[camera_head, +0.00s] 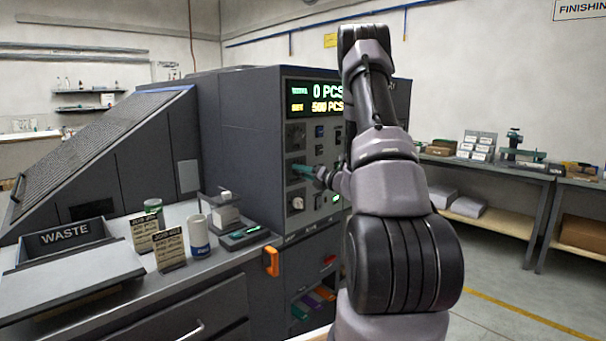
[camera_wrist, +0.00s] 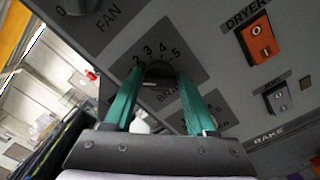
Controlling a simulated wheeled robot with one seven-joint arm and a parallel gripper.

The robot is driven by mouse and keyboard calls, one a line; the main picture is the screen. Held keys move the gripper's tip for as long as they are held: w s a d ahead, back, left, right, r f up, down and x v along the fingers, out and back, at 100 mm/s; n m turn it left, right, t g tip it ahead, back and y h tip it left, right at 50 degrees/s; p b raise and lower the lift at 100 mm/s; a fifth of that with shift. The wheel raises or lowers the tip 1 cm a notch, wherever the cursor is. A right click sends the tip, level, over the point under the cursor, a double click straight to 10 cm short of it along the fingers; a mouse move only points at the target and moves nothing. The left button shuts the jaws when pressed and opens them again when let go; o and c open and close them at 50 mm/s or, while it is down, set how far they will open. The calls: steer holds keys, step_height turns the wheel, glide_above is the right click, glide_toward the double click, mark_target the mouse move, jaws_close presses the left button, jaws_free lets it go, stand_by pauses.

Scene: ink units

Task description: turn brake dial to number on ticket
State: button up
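The brake dial (camera_wrist: 160,72) is a dark round knob on a grey plate marked with numbers, of which 2, 3, 4 and 5 show; its label is partly covered. My gripper (camera_wrist: 160,78) has its teal fingertips on either side of the dial; I cannot tell whether they press on it. The dial's pointer is hidden. In the head view, my gripper (camera_head: 304,169) is at the front panel of the dark machine (camera_head: 237,150).
A FAN dial (camera_wrist: 77,5), an orange DRYER switch (camera_wrist: 259,40) and a grey switch (camera_wrist: 278,99) are close by on the panel. The display (camera_head: 315,100) reads 0 PCS and 500 PCS. A white cup (camera_head: 198,237) and a WASTE tray (camera_head: 70,268) are on the bench.

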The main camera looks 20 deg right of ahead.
jaws_close()
steer(key=shift+n, duration=2.9)
steer(key=o, duration=0.5)
jaws_free()
steer(key=shift+o, duration=0.2)
steer(key=shift+s, duration=0.15)
